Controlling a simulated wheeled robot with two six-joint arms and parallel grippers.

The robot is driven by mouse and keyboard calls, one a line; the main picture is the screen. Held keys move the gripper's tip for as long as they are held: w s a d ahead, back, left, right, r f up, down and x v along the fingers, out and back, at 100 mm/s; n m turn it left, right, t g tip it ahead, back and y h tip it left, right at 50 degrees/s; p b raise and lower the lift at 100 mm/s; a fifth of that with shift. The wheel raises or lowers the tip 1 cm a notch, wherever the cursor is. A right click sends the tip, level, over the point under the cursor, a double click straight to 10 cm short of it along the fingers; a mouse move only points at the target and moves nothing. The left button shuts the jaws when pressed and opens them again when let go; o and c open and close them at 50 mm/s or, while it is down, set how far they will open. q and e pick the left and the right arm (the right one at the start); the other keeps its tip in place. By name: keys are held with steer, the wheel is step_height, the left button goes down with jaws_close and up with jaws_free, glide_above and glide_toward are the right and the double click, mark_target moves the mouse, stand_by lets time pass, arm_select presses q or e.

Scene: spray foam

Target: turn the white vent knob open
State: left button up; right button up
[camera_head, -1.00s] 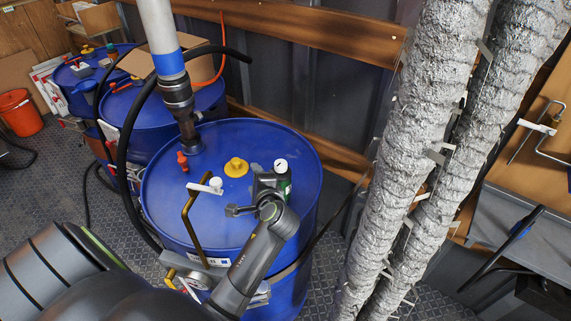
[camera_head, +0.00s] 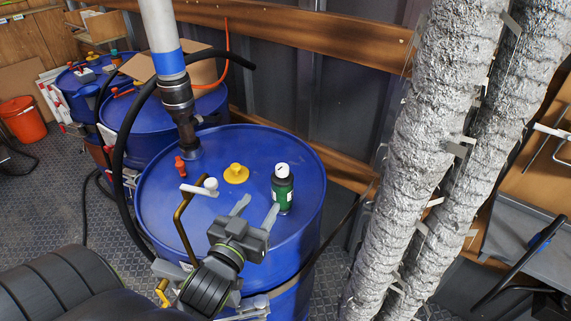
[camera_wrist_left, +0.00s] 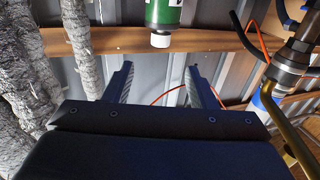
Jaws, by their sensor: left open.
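A small round white knob (camera_head: 211,184) sits on the blue drum lid (camera_head: 240,140), by the white end of a bent brass crank (camera_head: 180,225). I take it for the vent knob; its turn position is too small to tell. My left gripper (camera_head: 256,210) is open and empty above the lid's near part, to the right of and nearer than the knob, apart from it. A green bottle with a white cap (camera_head: 283,188) stands on the lid just beyond its fingertips. In the left wrist view, the bottle (camera_wrist_left: 162,12) appears upside down ahead of the open fingers (camera_wrist_left: 161,82). My right gripper is not in view.
A yellow cap (camera_head: 236,174) and a red valve (camera_head: 180,166) stand on the lid. A thick pipe (camera_head: 163,40) drops onto the drum and a black hose (camera_head: 120,165) curves along its left. Foil-wrapped ducts (camera_head: 420,150) rise at the right. More blue drums stand behind left.

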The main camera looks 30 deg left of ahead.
mark_target(284, 165)
arm_select(q)
steer(key=w+a+p, duration=0.1)
steer(key=w, duration=0.4)
steer(key=w+a, duration=0.1)
steer(key=w, duration=0.4)
steer(key=w+a+p, duration=0.1)
steer(key=w, duration=0.4)
steer(key=shift+w+p, duration=0.1)
steer(key=shift+p, duration=0.2)
steer(key=c, duration=1)
steer(key=shift+f+y+b, duration=0.1)
steer(key=shift+y+b, duration=0.2)
steer(key=shift+b, duration=0.15)
steer(key=shift+a+n+y+b, duration=0.1)
steer(key=shift+n+y+b, duration=0.2)
steer(key=shift+n+y, duration=0.2)
steer(key=o, duration=1)
